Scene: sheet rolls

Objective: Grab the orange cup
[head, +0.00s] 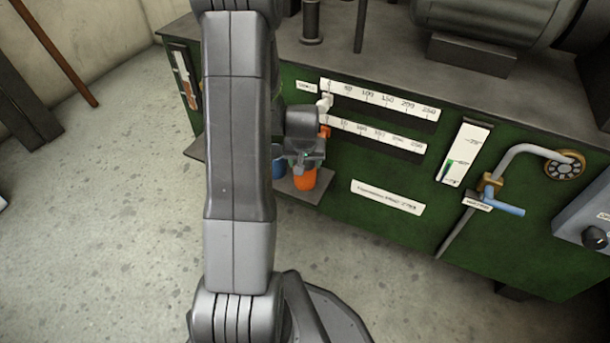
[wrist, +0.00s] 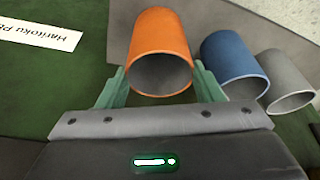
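The orange cup (head: 305,181) sits on a small grey shelf at the side of the green machine, partly hidden by my gripper (head: 304,164). In the wrist view the orange cup (wrist: 160,38) shows its open rim towards the camera. The two green fingers of my gripper (wrist: 160,68) stand on either side of it, close to its sides. A narrow gap seems to show beside each fingertip, so the gripper looks open around the cup, not closed on it.
A blue cup (wrist: 235,62) stands right beside the right finger, with a grey cup (wrist: 288,82) beyond it. In the head view the blue cup (head: 278,168) is partly hidden by my arm. A white label (head: 387,197) and a blue-handled pipe (head: 503,204) are on the machine front.

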